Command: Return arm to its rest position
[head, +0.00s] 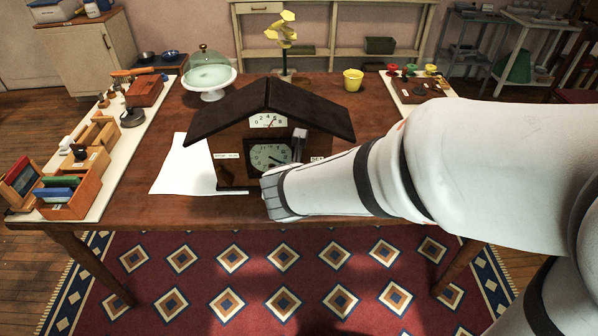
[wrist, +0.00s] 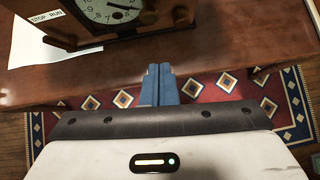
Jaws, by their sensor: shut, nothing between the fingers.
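My white arm reaches in from the right in the head view and ends in front of a house-shaped clock. My gripper (wrist: 159,84) is shut and empty in the wrist view, its two blue fingers together, pointing at the table's front edge. In the head view its fingers are hidden behind the wrist. The clock (head: 230,138) stands upright on the wooden table (head: 160,200), with a dark pitched roof, a small upper dial and a larger round dial below. Its lower part also shows in the wrist view (wrist: 92,34), beyond the fingers and apart from them.
A white sheet (head: 180,172) lies left of the clock. A glass-domed stand (head: 209,77), a yellow flower ornament (head: 283,30) and a yellow cup (head: 352,80) stand behind. Wooden trays (head: 70,204) fill the left strip. Knobs sit on a board (head: 415,96) at the back right.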

